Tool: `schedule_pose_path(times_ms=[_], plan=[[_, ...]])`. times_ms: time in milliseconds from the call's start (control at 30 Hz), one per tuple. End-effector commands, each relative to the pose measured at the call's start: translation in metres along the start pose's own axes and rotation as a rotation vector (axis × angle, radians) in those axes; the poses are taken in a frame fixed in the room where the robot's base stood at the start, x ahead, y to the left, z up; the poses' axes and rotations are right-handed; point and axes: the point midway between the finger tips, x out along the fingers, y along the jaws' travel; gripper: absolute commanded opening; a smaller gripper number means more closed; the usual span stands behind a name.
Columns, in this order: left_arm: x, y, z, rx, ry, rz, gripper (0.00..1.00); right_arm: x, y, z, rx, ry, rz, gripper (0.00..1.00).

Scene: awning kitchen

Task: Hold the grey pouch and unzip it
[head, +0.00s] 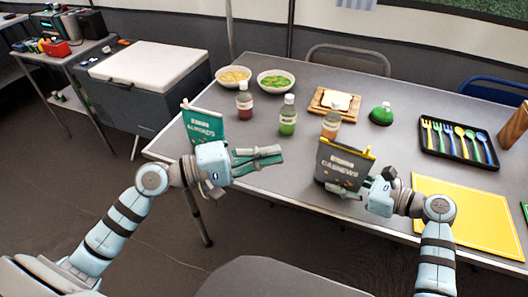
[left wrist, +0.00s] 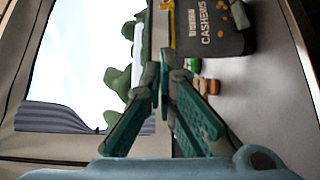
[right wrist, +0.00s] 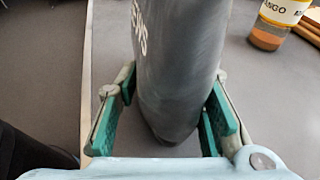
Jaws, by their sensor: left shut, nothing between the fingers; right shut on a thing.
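The grey pouch (head: 340,168), labelled CASHEWS, stands upright and slightly tilted at the table's near side, with a yellow strip along its top edge. My right gripper (head: 352,186) is shut on its lower part; the right wrist view shows the dark pouch (right wrist: 178,65) between the two finger pads. My left gripper (head: 280,156) is shut and empty, to the left of the pouch and apart from it. In the left wrist view the pouch (left wrist: 215,30) is beyond the fingertips, to the right. Whether the zip is open cannot be told.
A green almonds pouch (head: 203,126) stands just behind my left gripper. Bottles (head: 288,115), a jar (head: 331,125) and two bowls (head: 275,82) stand farther back. A yellow mat (head: 470,222) and a black cutlery tray (head: 457,155) lie to the right.

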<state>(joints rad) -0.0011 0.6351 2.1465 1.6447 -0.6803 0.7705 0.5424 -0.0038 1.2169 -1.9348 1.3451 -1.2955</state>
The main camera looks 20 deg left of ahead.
Motion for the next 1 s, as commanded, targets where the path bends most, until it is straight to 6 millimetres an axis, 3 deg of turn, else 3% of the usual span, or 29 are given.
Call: schedule_pose_path(times_ms=[133, 400, 433, 567, 867, 1000], plan=[[-0.021, -0.001, 0.001, 0.001, -0.002, -0.003, 0.00, 0.000, 0.001, -0.001, 0.002, 0.001, 0.002, 0.12], [-0.026, 0.000, 0.000, -0.001, 0.000, 0.002, 0.00, 0.000, 0.001, -0.001, 0.002, 0.001, 0.002, 0.12], [-0.026, 0.000, 0.000, -0.001, 0.000, 0.002, 0.00, 0.000, 0.001, -0.001, 0.001, 0.001, 0.002, 0.36], [-0.026, 0.000, 0.000, -0.001, 0.000, 0.002, 0.00, 0.000, 0.001, -0.001, 0.001, 0.001, 0.002, 0.57], [-0.026, 0.000, 0.000, -0.001, 0.000, 0.002, 0.00, 0.000, 0.000, 0.000, 0.000, 0.000, 0.001, 0.58], [-0.026, 0.000, 0.000, 0.000, 0.000, 0.002, 0.00, -0.015, -0.001, -0.001, 0.000, 0.002, -0.001, 0.58]])
